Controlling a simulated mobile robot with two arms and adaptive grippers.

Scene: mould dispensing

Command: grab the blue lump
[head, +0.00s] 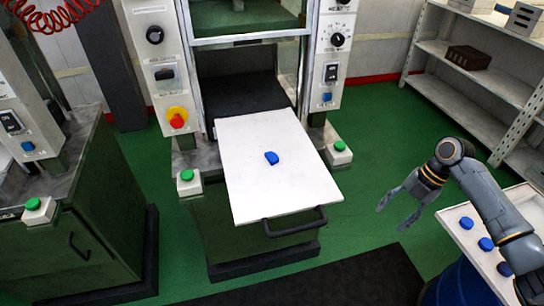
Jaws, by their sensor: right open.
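A small blue lump (271,158) lies on the middle of the white board (250,198) that sticks out from the press. More blue lumps lie in a row on the white surface at the lower right, one of them here (466,223), another here (486,244), and a darker one (505,269) partly beside my arm. My right gripper (396,213) is open and empty, above the green floor between the board and the white surface. It touches no lump. My left gripper is not in view.
The press (318,75) has control panels on both sides and green buttons beside the board. The board's black handle (296,224) points toward me. A grey shelf (470,75) stands at the back right. Another machine (85,200) is at the left. Green floor is clear between board and shelf.

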